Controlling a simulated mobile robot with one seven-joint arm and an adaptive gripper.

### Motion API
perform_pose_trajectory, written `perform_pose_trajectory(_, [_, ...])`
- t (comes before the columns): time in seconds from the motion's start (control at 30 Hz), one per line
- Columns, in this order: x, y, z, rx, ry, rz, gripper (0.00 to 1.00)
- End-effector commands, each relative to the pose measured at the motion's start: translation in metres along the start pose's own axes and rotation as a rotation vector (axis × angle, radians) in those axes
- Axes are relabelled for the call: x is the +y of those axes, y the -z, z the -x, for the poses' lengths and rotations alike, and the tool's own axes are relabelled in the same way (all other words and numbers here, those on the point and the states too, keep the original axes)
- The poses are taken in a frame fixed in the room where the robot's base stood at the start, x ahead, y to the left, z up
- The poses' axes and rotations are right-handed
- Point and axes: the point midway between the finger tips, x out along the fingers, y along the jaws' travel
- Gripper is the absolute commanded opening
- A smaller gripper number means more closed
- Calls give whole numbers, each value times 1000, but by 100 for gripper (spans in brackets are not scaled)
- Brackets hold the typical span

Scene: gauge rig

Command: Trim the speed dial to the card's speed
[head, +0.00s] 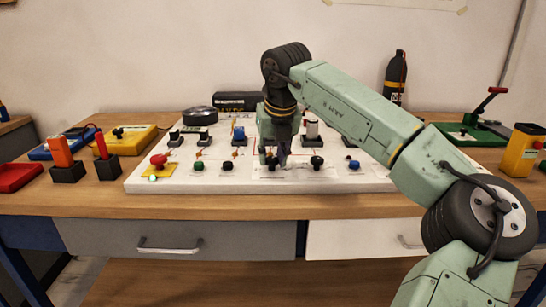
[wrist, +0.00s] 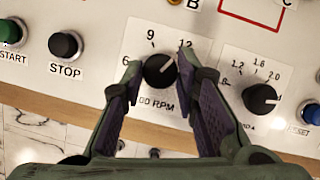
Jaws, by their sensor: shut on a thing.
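The speed dial (wrist: 158,75) is a black round knob on the white panel, seen in the wrist view. Its scale reads 6, 9 and 12, with RPM lettering below partly hidden by a finger. The white pointer line is turned to the upper right, between 9 and 12 and nearer 12. My gripper (wrist: 160,66) is shut on this knob, one finger on each side. In the head view my gripper (head: 280,157) reaches down to the front row of the panel (head: 230,184). I cannot make out a card with a readable speed.
In the wrist view a second black dial (wrist: 260,97), marked 1.2 to 2.0, sits right of the speed dial. A black STOP button (wrist: 65,45) and green START button (wrist: 10,32) sit left; a blue reset button (wrist: 310,113) sits far right. A red mushroom button (head: 158,160) stands at the panel's left.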

Motion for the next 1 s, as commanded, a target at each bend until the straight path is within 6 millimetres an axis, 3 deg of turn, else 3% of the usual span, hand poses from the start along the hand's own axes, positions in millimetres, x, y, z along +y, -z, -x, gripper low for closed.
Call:
perform_pose_trajectory(0.4, [0, 0, 1, -1, 3, -6, 0])
perform_pose_trajectory(0.43, [0, 0, 1, -1, 3, -6, 29])
perform_pose_trajectory(0.7, [0, 0, 0, 0, 2, -6, 47])
perform_pose_trajectory(1.0, [0, 0, 1, 0, 2, -6, 48])
